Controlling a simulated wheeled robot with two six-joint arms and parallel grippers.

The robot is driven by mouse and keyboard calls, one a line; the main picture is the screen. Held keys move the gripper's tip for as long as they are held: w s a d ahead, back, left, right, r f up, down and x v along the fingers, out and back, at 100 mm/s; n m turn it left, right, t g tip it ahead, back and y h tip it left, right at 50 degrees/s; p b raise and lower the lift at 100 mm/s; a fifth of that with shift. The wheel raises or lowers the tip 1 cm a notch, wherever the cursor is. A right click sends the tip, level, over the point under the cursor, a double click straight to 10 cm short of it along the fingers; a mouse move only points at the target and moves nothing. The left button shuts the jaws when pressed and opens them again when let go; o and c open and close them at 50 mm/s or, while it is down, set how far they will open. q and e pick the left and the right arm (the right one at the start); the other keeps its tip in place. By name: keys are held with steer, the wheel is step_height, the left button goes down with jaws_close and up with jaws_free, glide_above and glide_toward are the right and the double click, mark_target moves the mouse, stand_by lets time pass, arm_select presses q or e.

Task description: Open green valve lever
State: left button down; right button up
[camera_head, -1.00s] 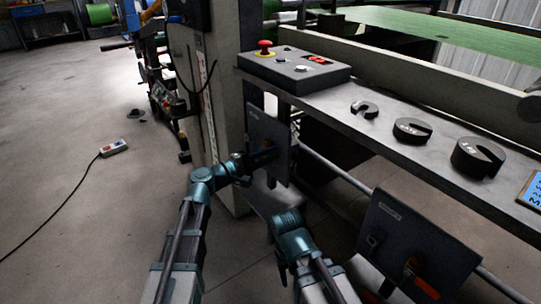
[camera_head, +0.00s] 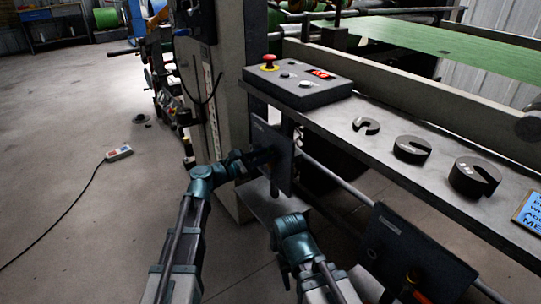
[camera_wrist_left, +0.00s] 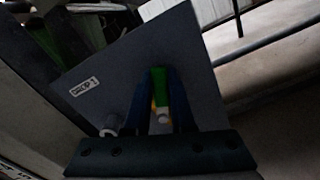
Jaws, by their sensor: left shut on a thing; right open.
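The green valve lever (camera_wrist_left: 158,85) shows in the left wrist view, in front of a grey plate (camera_wrist_left: 205,75) with a small white label. My left gripper (camera_wrist_left: 161,100) has one blue finger on each side of the lever and is shut on it. In the head view my left gripper (camera_head: 264,157) is at the front of the nearer-left dark plate (camera_head: 284,170), and the lever is hidden there. My right gripper (camera_head: 285,272) hangs low beside my right arm, apart from the plates, open and empty; its fingers are hard to make out.
A second dark plate (camera_head: 405,245) with a red handle (camera_head: 415,297) stands at lower right. A rail (camera_head: 335,183) runs between the plates. Above is a shelf (camera_head: 345,112) with a control box (camera_head: 300,85) and slotted weights (camera_head: 412,149).

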arm_select(q)
steer(key=shift+w+a+r+n, duration=0.1)
steer(key=shift+w+a+n, duration=0.2)
steer(key=shift+n, duration=0.6)
steer(key=c, duration=0.8)
jaws_free()
steer(key=shift+o, duration=0.2)
steer(key=v, duration=1.3)
steer(key=shift+s+a, duration=0.25)
steer(key=shift+a, duration=0.1)
